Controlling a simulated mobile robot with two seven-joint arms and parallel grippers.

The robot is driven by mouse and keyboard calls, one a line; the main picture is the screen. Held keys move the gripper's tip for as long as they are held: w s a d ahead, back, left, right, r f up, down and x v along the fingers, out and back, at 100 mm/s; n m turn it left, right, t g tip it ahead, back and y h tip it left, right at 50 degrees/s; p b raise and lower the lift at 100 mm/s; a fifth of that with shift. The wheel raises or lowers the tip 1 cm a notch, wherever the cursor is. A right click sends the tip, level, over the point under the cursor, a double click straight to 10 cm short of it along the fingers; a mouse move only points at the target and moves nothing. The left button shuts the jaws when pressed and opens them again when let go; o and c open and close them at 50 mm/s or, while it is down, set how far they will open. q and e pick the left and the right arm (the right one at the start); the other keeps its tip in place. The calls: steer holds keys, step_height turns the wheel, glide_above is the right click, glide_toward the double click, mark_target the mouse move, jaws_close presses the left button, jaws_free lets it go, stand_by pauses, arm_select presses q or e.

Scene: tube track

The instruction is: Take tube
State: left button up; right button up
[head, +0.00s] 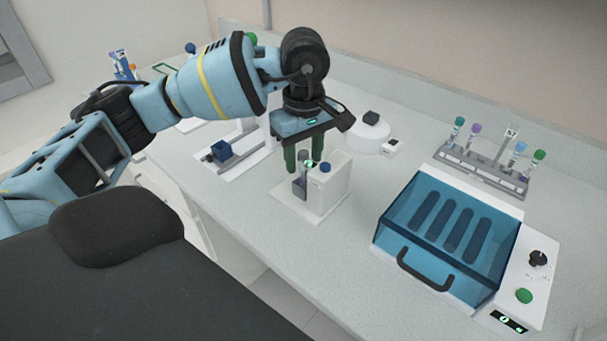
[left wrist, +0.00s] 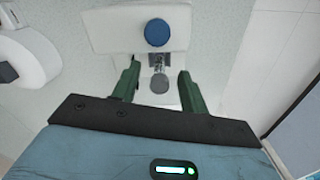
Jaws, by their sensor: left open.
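My left gripper (head: 303,170) points down over a small white stand (head: 335,185) on the bench. Its two green fingers are open, one on each side of a grey upright piece (head: 303,188) at the front of the stand, which looks like a tube or its holder. In the left wrist view, a round grey top (left wrist: 159,84) lies between the fingers (left wrist: 158,92), with gaps on both sides. A blue round cap or knob (left wrist: 157,32) sits on the stand just beyond it. The fingers partly hide the grey piece in the head view. My right gripper is not in view.
A rack (head: 485,170) with several capped tubes stands at the back right. A blue-lidded machine (head: 450,235) with a black handle is at the front right. A white round device (head: 370,138) is behind the stand. Another small device (head: 232,155) is to its left.

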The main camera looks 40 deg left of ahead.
arm_select(q)
steer(key=shift+c, duration=1.3)
steer(key=c, duration=0.6)
steer(key=shift+c, duration=0.3)
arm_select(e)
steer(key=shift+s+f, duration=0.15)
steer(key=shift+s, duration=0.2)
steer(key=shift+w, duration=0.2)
arm_select(q)
steer(key=shift+r, duration=0.2)
